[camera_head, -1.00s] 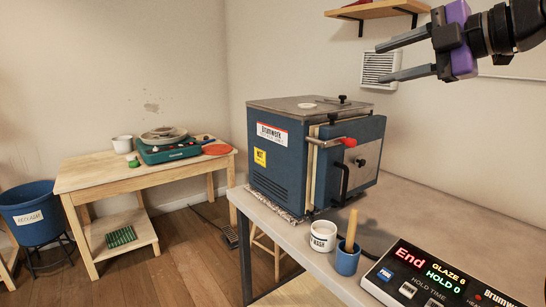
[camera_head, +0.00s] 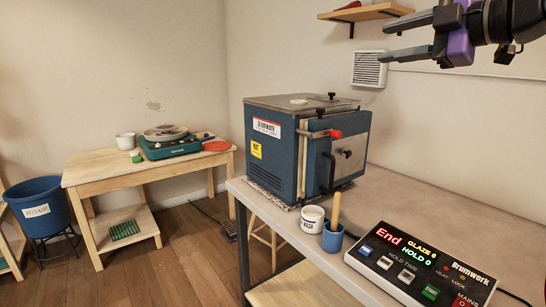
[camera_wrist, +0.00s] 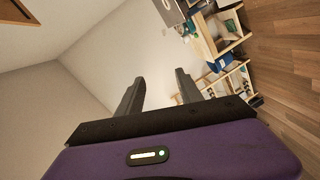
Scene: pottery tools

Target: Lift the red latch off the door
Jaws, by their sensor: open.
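The red latch (camera_head: 335,134) is the red-tipped end of a metal bar across the upper front of the blue kiln (camera_head: 275,150). The kiln's door (camera_head: 350,155) faces right and looks shut, with a dark handle (camera_head: 328,172) below the latch. My gripper (camera_head: 386,44) is at the upper right in the head view, above and to the right of the kiln, apart from the latch. Its two dark fingers are spread and empty. They also show in the wrist view (camera_wrist: 157,95), where the latch does not show clearly.
A control panel (camera_head: 420,265) lies on the grey bench (camera_head: 400,200) at the front right. A white cup (camera_head: 312,219) and a blue cup (camera_head: 333,238) with a wooden stick stand before the kiln. A shelf (camera_head: 370,14) and a wall vent (camera_head: 369,69) are near my gripper.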

